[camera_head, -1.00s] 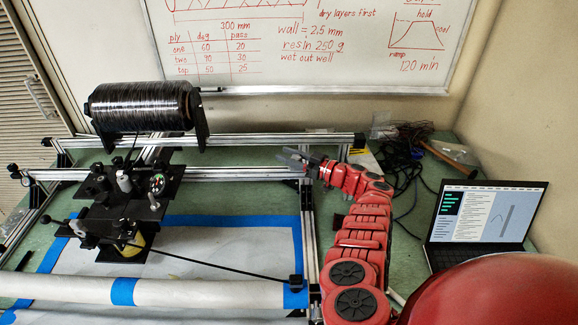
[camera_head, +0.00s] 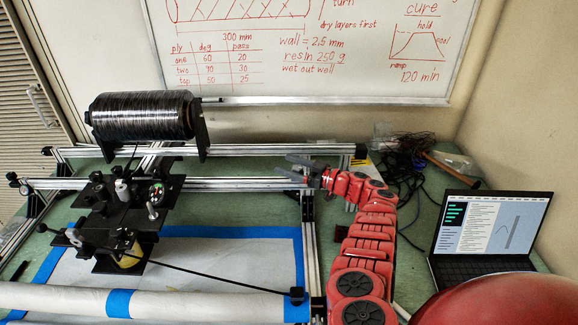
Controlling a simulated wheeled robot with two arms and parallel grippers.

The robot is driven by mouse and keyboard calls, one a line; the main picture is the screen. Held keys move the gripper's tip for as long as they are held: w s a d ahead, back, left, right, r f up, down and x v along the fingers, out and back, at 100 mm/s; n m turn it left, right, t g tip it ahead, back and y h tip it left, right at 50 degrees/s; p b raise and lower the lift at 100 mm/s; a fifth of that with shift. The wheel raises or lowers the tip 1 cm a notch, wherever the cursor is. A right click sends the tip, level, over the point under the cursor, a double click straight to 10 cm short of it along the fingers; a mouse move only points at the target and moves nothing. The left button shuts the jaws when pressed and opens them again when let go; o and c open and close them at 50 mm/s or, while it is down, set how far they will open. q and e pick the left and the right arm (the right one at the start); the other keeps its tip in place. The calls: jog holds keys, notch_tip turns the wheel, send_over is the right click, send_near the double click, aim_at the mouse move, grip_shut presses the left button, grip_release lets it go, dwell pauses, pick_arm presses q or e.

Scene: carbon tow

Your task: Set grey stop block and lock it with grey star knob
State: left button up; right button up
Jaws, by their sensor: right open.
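My right gripper (camera_head: 293,166) is at the right end of the front aluminium rail (camera_head: 235,185), beside the upright frame post. Its grey fingers point left and are open. The lower finger overlaps the rail in the picture; I cannot tell if it touches. I cannot make out a grey stop block or a grey star knob for certain; the gripper covers part of the rail end. The black carriage (camera_head: 118,205) with dark knobs and a small dial sits toward the left on the rails. My left gripper is not in view.
A black tow spool (camera_head: 140,117) stands at the back left. A white mandrel tube (camera_head: 190,305) with blue tape lies across the front, and a thin black line runs to it from the carriage. Cables (camera_head: 405,165) and a laptop (camera_head: 490,235) are at the right.

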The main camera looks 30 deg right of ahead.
jog(key=shift+s, duration=0.1)
jog(key=b+v, duration=0.2)
jog(key=v, duration=1.5)
jog(key=shift+d, duration=0.15)
